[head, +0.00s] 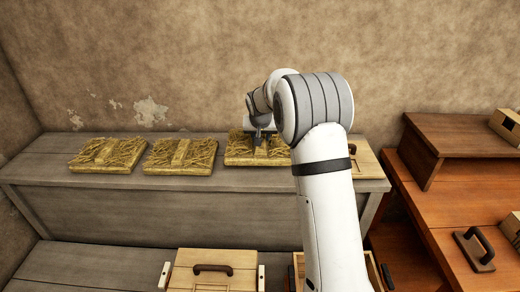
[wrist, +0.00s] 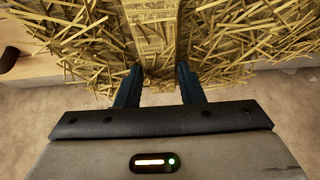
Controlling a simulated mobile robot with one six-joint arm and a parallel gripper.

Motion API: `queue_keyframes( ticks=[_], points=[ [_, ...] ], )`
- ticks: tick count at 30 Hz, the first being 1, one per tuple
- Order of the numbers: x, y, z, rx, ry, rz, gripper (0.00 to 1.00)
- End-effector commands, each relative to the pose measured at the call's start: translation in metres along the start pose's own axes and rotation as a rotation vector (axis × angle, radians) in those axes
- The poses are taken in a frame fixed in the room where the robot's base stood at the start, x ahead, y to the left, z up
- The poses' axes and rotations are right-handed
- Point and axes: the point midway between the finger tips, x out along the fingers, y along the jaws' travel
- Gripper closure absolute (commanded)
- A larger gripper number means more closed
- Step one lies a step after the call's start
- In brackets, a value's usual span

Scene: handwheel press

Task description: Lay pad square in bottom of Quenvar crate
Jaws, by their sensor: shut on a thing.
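Straw pads lie in a row on the grey bench: a left pad (head: 108,154), a middle pad (head: 180,157) and a right pad (head: 238,157). My gripper (head: 259,141) is at the right pad, shut on its raised middle strip. In the wrist view the two dark fingers (wrist: 158,78) stand either side of this strip (wrist: 153,40), with loose straw (wrist: 230,35) around it. I cannot tell whether the pad is lifted off the bench. No crate's name can be read, so I cannot tell which is the Quenvar crate.
A wooden lid (head: 366,160) lies on the bench's right end, partly behind my arm. A wooden box with a handled top (head: 213,278) stands low in front. Another box (head: 372,268) is mostly hidden by my arm. Reddish-brown shelves (head: 450,205) stand at right.

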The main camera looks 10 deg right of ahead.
Motion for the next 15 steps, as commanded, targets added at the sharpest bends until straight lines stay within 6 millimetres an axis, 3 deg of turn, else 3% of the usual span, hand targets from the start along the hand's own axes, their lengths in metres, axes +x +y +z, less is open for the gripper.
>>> queue_keyframes(
  ticks=[9, 15],
  points=[
    [0.037, 0.001, 0.021, 0.001, 0.000, 0.001, 1.00],
    [0.043, 0.001, 0.024, 0.001, 0.002, 0.000, 1.00]
  ],
)
